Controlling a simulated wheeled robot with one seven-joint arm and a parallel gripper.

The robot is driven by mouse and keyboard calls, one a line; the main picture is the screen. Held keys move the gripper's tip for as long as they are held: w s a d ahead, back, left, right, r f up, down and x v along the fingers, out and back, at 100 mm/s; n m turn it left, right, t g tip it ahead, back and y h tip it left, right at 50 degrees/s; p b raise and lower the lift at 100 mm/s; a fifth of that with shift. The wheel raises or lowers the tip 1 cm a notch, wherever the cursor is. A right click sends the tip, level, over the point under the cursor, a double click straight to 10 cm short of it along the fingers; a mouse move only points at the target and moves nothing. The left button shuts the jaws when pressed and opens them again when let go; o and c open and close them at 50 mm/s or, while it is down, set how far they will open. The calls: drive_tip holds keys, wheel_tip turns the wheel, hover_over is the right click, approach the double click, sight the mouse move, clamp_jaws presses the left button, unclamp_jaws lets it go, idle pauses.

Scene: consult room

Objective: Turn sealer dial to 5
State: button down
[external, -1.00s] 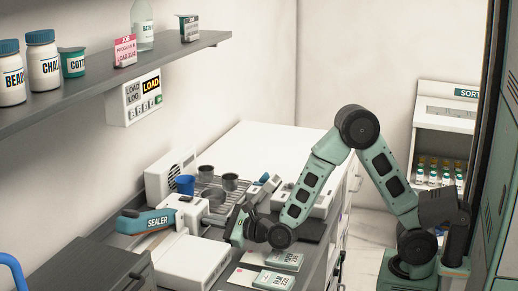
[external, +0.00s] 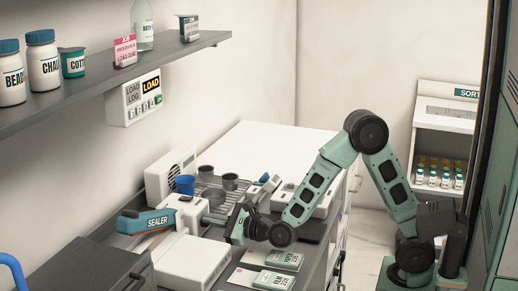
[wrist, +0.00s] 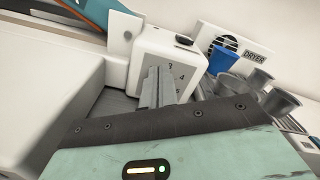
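The sealer has a teal handle marked SEALER (external: 158,221) and a white body, and it stands on the counter at left. Its white end housing (wrist: 190,62) shows in the wrist view, with small printed numbers, a 4 among them. The dial itself is hidden behind my fingers. My gripper (wrist: 157,85) points at this numbered face, its two grey fingers close together in front of it. I cannot tell whether the dial is between them. In the external view my gripper (external: 228,222) is low over the counter, just right of the sealer.
A dryer (wrist: 257,55), a blue cup (wrist: 222,60) and several grey metal cups (wrist: 258,80) on a rack stand behind and right of the housing. Green-and-white packets (external: 284,261) lie on the counter in front. A shelf (external: 110,83) runs above.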

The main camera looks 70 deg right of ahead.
drive_tip(key=shift+d+f, duration=0.15)
drive_tip(key=shift+f, duration=0.05)
drive_tip(key=shift+s+r, duration=0.1)
drive_tip(key=shift+r, duration=0.2)
drive_tip(key=shift+s+a+r+b, duration=0.15)
drive_tip(key=shift+s+b, duration=0.35)
drive_tip(key=shift+s, duration=1)
drive_tip(key=shift+s+a+r+b, duration=0.15)
drive_tip(key=shift+s+b, duration=0.3)
drive_tip(key=shift+s, duration=1)
drive_tip(key=shift+f, duration=0.1)
